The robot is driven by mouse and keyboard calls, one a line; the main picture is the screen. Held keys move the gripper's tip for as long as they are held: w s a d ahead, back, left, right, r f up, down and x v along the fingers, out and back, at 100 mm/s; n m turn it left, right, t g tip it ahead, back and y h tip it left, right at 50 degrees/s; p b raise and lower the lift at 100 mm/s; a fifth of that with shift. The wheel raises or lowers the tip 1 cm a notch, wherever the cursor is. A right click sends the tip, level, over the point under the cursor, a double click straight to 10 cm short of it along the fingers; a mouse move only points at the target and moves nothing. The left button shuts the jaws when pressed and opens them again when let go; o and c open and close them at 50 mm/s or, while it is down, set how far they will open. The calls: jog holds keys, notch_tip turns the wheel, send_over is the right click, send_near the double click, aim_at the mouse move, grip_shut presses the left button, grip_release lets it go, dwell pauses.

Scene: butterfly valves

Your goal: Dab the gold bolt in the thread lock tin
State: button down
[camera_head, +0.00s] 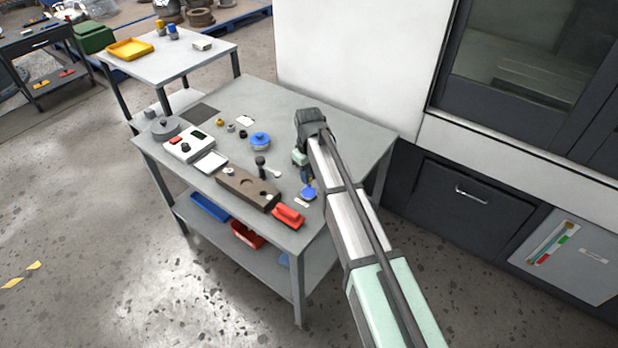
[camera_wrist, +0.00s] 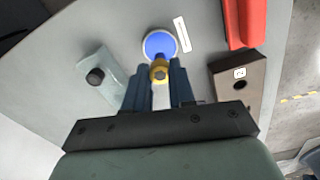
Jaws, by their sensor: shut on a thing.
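My gripper (camera_wrist: 159,76) is shut on the gold bolt (camera_wrist: 158,70), which sits between the tips of its two blue fingers. The thread lock tin (camera_wrist: 160,45) is a round, pale-rimmed dish with blue inside, just beyond the bolt in the wrist view. The bolt overlaps the tin's near edge there; I cannot tell whether it touches the blue. In the head view the tin (camera_head: 308,193) stands near the table's right front, just below my gripper (camera_head: 307,179). The bolt is too small or hidden to make out there.
A white label strip (camera_wrist: 181,34) lies beside the tin. A red object (camera_head: 288,215) and a brown block with holes (camera_head: 240,187) are close to the left. A blue-topped round container (camera_head: 259,139) stands farther back. The table (camera_head: 285,98) is clear at the back.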

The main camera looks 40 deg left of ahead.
jog(key=shift+r, duration=1.85)
jog(key=shift+w, duration=0.1)
